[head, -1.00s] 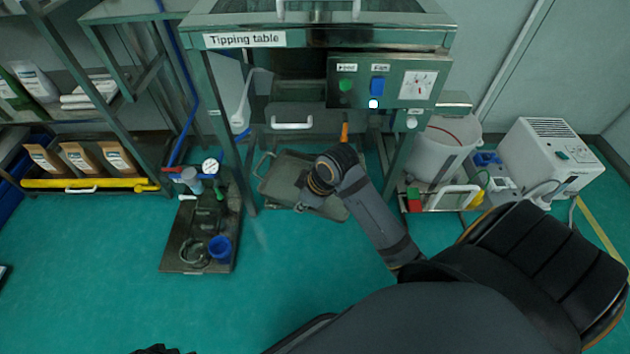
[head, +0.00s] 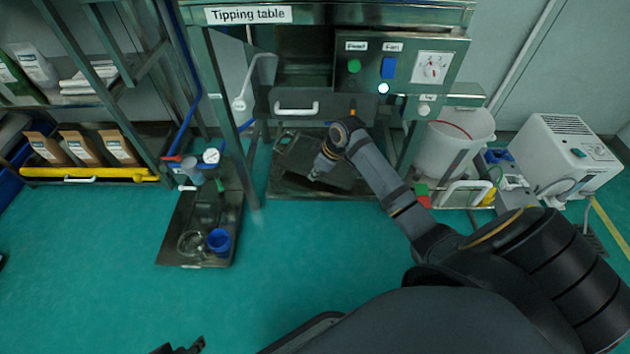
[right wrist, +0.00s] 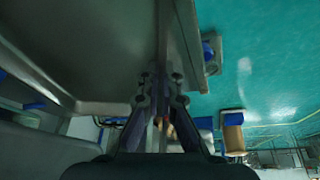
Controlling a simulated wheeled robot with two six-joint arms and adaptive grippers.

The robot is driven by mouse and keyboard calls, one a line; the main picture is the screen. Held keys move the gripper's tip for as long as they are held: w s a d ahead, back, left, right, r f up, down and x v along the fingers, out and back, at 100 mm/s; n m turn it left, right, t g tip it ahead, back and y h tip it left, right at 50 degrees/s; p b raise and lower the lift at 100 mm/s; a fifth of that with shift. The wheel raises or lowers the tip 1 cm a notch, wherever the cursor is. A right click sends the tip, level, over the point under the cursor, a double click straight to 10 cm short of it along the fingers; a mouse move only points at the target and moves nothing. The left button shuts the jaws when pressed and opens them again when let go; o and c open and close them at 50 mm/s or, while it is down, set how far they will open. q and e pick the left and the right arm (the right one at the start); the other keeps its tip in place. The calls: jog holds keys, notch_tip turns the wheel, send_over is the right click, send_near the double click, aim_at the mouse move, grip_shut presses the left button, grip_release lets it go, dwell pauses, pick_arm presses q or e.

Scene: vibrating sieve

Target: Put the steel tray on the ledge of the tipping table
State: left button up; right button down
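The steel tray (head: 300,158) is a dark flat tray with a handle loop at its left end. In the head view it is below the drawer of the tipping table (head: 340,15), above a low dark plate (head: 285,190) between the legs. My right gripper (head: 316,173) is at the tray's near edge, partly hidden by its wrist. In the right wrist view its fingers (right wrist: 163,95) are closed around a thin steel edge, with a broad grey surface beside them. Whether the tray touches the plate is unclear. My left gripper (head: 182,347) is at the bottom edge, mostly cut off.
A dark low board (head: 200,225) with a blue cup (head: 219,240) stands on the floor left of the tipping table. A white bucket (head: 450,145) and a white machine (head: 565,155) stand to the right. The green floor in front is clear.

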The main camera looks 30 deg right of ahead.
aim_at(311, 185)
notch_tip(311, 185, down, 3)
jog(key=shift+b, duration=0.55)
pick_arm(q)
jog(key=shift+w+d+f+t, duration=0.15)
jog(key=shift+f+t, duration=0.1)
jog(key=shift+f, duration=0.15)
jog(key=shift+w+d+f+t, duration=0.1)
jog(key=shift+f+t, duration=0.15)
jog(key=shift+f, duration=0.15)
pick_arm(e)
jog(key=shift+r, duration=0.1)
jog(key=c, duration=1.5)
grip_release()
jog(key=shift+s, duration=0.1)
